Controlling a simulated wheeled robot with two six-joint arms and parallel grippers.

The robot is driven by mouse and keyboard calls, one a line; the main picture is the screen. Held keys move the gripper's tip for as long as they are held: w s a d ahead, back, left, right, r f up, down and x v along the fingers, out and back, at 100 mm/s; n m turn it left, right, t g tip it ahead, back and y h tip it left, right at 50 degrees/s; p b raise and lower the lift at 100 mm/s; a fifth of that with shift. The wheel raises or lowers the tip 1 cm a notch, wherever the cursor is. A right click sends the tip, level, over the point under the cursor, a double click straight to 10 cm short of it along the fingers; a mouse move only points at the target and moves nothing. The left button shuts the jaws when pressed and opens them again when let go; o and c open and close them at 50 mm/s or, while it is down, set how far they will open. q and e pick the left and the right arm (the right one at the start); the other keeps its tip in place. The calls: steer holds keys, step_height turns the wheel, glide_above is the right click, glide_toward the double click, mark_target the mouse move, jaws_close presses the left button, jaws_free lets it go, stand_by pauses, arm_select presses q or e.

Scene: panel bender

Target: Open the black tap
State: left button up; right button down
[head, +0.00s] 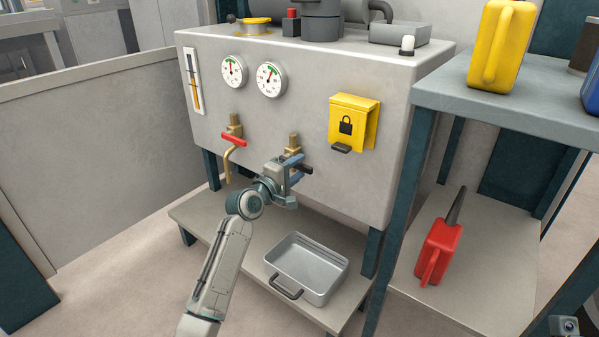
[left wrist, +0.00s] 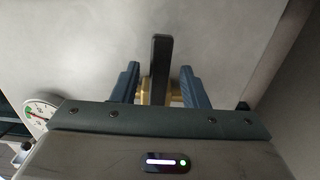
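The black tap has a brass body (head: 293,143) on the front of the grey cabinet, right of a tap with a red lever (head: 232,140). Its black handle (head: 304,168) shows beside my left gripper (head: 297,170), which partly hides the tap. In the left wrist view the black handle (left wrist: 160,66) stands upright between the two blue fingers of my left gripper (left wrist: 158,84). A gap shows on each side of the handle, with brass behind it. The fingers are open around it and do not grip it.
A metal tray (head: 325,288) sits on the lower shelf (head: 205,215) below the taps. A yellow lock box (head: 350,122) and two gauges (head: 271,79) are on the cabinet (head: 310,195). A side table (head: 500,98) with a yellow can (head: 500,48) stands at right.

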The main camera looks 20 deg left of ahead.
arm_select(q)
steer(key=shift+w+d, duration=0.25)
steer(key=shift+w, duration=0.4)
jaws_close()
